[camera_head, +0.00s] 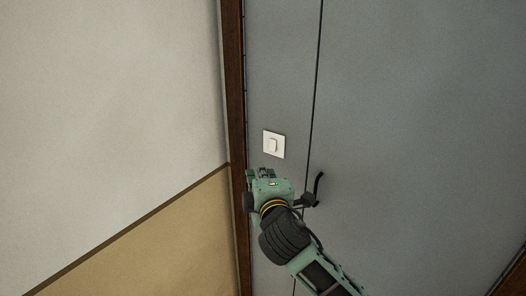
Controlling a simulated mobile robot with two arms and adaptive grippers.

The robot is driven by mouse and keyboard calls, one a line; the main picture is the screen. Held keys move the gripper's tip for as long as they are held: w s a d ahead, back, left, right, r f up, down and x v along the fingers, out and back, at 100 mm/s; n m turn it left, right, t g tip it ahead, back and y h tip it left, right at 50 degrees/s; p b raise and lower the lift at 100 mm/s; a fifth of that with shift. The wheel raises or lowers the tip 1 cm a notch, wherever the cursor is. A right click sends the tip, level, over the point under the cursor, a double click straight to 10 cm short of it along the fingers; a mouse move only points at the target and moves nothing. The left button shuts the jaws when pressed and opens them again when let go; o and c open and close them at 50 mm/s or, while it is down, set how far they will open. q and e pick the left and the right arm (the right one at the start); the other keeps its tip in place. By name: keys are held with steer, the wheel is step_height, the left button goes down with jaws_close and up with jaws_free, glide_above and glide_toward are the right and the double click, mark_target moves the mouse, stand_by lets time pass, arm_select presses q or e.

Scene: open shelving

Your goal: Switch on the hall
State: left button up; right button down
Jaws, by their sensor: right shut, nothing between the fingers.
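A white square light switch (274,144) with a small rocker in its middle is on the grey surface, left of a dark vertical seam. My right gripper (262,171) is just below the switch in the picture, its fingertips pointing up toward it. It is shut and empty. I cannot tell whether it touches the wall; the switch itself is in full view and looks uncovered. My left gripper is not in view.
A black door handle (318,188) sticks out close to the right of my right gripper. A dark brown wooden frame (235,120) runs up the left side. The wall (110,100) beyond it is pale above and tan below.

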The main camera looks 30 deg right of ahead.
mark_target(272, 145)
steer(key=shift+w+f, duration=0.1)
steer(key=shift+w, duration=0.05)
steer(key=s+d+p+x, duration=0.1)
steer(key=d+p+x, duration=0.1)
steer(key=x, duration=1)
steer(key=shift+w+d+f+p, duration=0.25)
steer(key=shift+d+p, duration=0.2)
steer(key=shift+p, duration=0.45)
steer(key=shift+w+d+f+n+t+b, duration=0.15)
steer(key=shift+d+n+t+b, duration=0.2)
steer(key=shift+b, duration=0.55)
